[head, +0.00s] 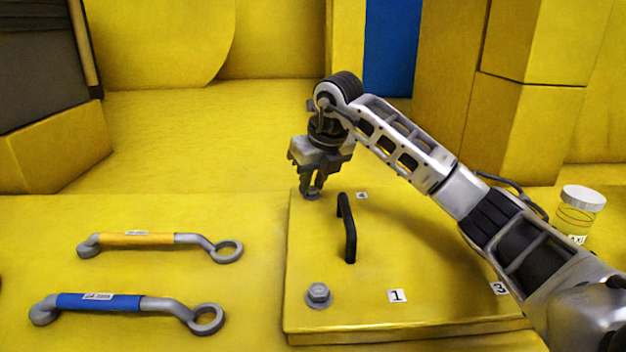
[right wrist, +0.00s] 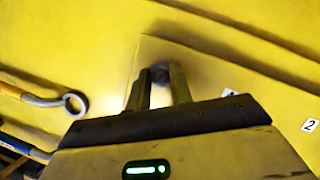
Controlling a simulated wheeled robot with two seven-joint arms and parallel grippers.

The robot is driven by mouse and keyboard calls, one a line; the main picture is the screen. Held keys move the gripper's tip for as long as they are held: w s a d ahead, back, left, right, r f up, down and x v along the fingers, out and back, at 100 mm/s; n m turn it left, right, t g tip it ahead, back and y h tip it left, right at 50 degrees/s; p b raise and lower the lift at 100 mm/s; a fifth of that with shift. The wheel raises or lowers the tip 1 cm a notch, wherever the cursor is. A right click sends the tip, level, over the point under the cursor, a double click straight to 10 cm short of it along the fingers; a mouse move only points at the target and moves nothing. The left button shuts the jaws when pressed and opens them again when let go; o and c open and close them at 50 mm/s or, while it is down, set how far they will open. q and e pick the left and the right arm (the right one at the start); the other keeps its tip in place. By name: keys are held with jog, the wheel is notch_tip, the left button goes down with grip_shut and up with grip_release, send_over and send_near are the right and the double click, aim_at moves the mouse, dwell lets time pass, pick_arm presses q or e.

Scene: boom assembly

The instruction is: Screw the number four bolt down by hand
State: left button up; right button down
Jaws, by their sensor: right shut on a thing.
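My right gripper (head: 312,188) points down at the far left corner of the yellow panel (head: 430,240) and is shut on the number four bolt (head: 311,195). The small "4" label (head: 361,196) lies to the right of this bolt. In the right wrist view the dark bolt head (right wrist: 160,74) shows between the fingertips of my right gripper (right wrist: 159,82), and the fingers partly hide it. I cannot tell how deep the bolt sits. My left gripper is not in view.
A black handle (head: 347,228) stands on the panel right of the gripper. A grey bolt (head: 318,294) sits near the "1" label (head: 397,296). Yellow-handled (head: 135,238) and blue-handled (head: 100,301) wrenches lie at left. A jar (head: 579,210) stands at right.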

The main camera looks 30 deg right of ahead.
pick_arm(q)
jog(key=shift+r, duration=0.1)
pick_arm(e)
jog(key=shift+r, duration=0.1)
jog(key=shift+m+h+p, duration=0.45)
jog(key=shift+m+h, duration=0.05)
jog(key=shift+m, duration=0.6)
jog(key=m, duration=0.2)
jog(key=shift+a+m+h+p, duration=0.1)
jog(key=shift+m+h+p, duration=0.2)
jog(key=shift+m+h, duration=0.1)
jog(key=m+g+h, duration=0.1)
jog(key=m, duration=0.2)
jog(key=shift+w, duration=0.1)
pick_arm(q)
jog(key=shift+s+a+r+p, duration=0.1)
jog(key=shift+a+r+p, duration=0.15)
jog(key=shift+p, duration=0.15)
pick_arm(e)
jog(key=shift+m+g+h, duration=0.4)
jog(key=shift+m, duration=1.2)
jog(key=shift+r, duration=0.1)
jog(key=c, duration=1.2)
grip_release()
jog(key=shift+c, duration=0.2)
